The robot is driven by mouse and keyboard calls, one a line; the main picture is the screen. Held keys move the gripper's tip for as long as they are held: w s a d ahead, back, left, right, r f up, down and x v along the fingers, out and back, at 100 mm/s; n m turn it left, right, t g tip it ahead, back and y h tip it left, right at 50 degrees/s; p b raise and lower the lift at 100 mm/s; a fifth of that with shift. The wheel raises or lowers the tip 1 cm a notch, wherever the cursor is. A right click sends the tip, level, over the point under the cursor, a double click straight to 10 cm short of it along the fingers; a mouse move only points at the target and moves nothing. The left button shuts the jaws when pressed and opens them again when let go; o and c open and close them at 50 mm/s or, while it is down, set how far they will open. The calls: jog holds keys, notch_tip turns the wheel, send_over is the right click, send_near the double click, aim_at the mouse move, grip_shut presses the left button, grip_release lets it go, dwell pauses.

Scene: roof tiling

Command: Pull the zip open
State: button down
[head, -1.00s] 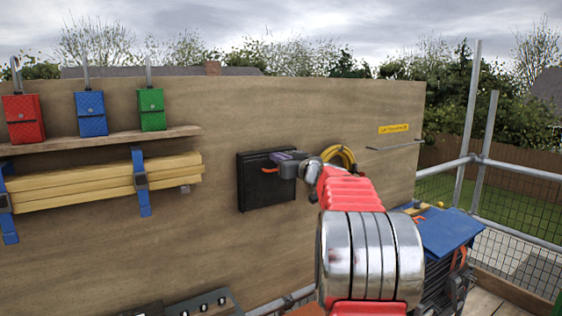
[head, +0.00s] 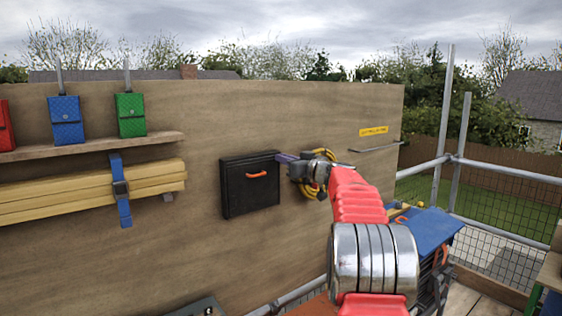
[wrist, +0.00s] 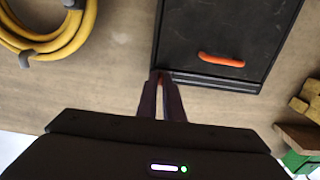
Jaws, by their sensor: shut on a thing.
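A black case (head: 250,198) with an orange handle (head: 256,174) on its front hangs on the plywood wall. In the wrist view the case (wrist: 228,25) appears upside down, with its orange handle (wrist: 221,60) in full view. My gripper (head: 283,157) is at the case's upper right corner. In the wrist view my gripper (wrist: 160,80) has its dark fingers close together at that corner. A small orange piece (wrist: 161,76), apparently the zip pull, shows between the fingertips. The fingers hide most of it, and I cannot make out the zip's teeth.
A coiled yellow hose (head: 322,180) hangs just right of the case, behind my wrist. Strapped timber (head: 80,190) and a shelf (head: 90,145) with coloured pouches are to the left. A blue-topped bench (head: 428,230) stands at lower right.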

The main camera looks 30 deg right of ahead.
jog(key=c, duration=1.9)
grip_release()
jog(key=shift+o, duration=0.2)
jog(key=shift+s, duration=0.15)
jog(key=s, duration=1.3)
jog(key=shift+s+d, duration=0.25)
jog(key=shift+m, duration=0.3)
